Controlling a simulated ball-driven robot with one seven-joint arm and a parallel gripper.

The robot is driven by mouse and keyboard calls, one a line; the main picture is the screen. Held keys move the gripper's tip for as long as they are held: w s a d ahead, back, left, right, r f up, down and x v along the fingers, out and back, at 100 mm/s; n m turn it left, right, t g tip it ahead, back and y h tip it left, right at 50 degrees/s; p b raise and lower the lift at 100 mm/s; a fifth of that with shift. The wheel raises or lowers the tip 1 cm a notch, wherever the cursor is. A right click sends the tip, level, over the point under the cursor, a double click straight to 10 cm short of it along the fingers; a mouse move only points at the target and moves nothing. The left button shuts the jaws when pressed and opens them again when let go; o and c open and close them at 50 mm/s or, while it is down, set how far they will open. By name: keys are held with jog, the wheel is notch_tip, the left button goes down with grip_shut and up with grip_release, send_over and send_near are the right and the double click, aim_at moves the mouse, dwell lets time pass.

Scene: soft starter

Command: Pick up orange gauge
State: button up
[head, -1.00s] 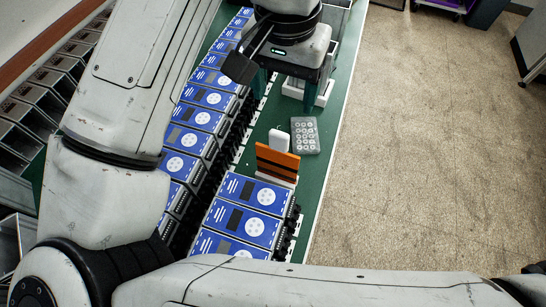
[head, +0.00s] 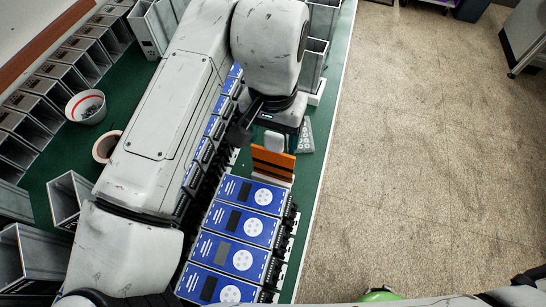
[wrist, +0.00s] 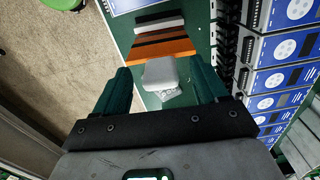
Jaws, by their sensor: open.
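The orange gauge (head: 273,165) is a flat orange plate with dark bands, standing upright in a light base beside the row of blue units. It also shows in the wrist view (wrist: 168,50), ahead of the fingertips. My gripper (wrist: 161,76) is open and empty, its two teal fingers spread wide. A small light-grey block (wrist: 160,74) shows between the fingers in the wrist view, nearer than the gauge; I cannot tell how far below them it is.
Blue-faced units (head: 234,256) line the green bench (head: 310,190) close to the gauge. A grey keypad-like plate (head: 306,137) lies behind it. Grey bins, a white bowl (head: 86,107) and a tape roll (head: 106,146) are at the left. Open floor is on the right.

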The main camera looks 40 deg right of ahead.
jog(key=shift+f, duration=0.3)
jog(key=shift+c, duration=0.3)
grip_shut()
